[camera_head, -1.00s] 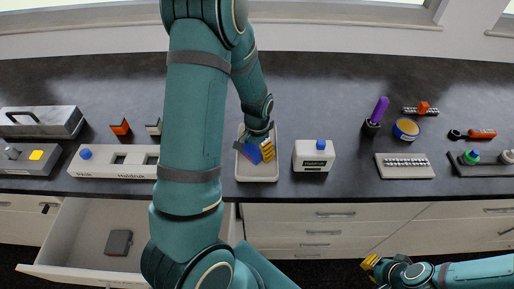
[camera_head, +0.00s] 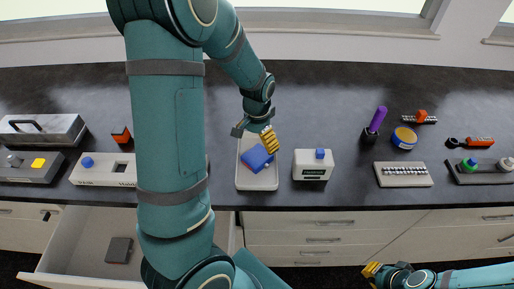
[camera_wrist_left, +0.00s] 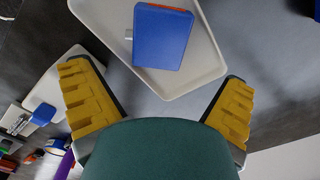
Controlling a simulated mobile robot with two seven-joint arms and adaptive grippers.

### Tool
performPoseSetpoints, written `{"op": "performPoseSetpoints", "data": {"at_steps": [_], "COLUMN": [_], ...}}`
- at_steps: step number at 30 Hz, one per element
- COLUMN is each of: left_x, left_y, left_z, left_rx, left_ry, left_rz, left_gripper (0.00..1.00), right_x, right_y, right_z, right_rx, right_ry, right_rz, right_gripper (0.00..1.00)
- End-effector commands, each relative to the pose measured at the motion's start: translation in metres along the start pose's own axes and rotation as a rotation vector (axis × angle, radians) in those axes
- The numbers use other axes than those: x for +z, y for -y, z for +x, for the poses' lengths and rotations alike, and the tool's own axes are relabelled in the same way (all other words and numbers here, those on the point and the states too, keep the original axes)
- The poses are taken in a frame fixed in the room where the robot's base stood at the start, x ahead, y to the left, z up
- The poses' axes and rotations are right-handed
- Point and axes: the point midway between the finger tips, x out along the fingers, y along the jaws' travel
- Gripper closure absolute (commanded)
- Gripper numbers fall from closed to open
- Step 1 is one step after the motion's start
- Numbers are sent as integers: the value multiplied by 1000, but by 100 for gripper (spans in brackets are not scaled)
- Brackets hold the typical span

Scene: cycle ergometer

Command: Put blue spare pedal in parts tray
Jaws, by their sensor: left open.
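The blue spare pedal (camera_head: 257,158) lies in the white parts tray (camera_head: 258,184) on the counter. In the left wrist view the blue pedal (camera_wrist_left: 162,36) rests inside the tray (camera_wrist_left: 213,62), with an orange strip along one edge and a small metal stub at its side. My left gripper (camera_head: 254,136) is over the back end of the tray, open and empty, with its yellow fingers (camera_wrist_left: 158,105) spread and apart from the pedal. My right gripper (camera_head: 372,270) is low at the front right, away from the counter; its fingers are too small to judge.
A white box with a blue knob (camera_head: 313,165) stands just right of the tray. Further right are a purple-handled tool (camera_head: 378,118), a round tin (camera_head: 404,138) and a white block (camera_head: 403,174). An open drawer (camera_head: 88,240) is below left.

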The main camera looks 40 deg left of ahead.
Motion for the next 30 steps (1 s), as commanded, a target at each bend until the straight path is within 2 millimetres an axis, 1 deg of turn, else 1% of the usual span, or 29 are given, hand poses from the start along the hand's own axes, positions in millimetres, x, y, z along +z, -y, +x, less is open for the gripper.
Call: {"op": "performPoseSetpoints", "data": {"at_steps": [1,3,6,9,30], "left_x": [-1,-1,0,0,0], "left_y": [0,0,0,0,0], "left_z": [-10,-18,-27,-30,-31], "left_rx": [-1,-1,-1,0,0], "left_ry": [-4,-3,-2,0,1], "left_rz": [1,2,2,2,1], "left_gripper": [0,0,0,0,0], "right_x": [0,0,0,0,0], "right_y": [1,1,1,1,1], "right_z": [-2,-3,-4,-4,-4], "right_rx": [0,-1,-1,-1,-1], "right_ry": [0,0,0,0,0], "right_rz": [0,0,0,0,0], "right_gripper": [100,100,100,100,100]}}
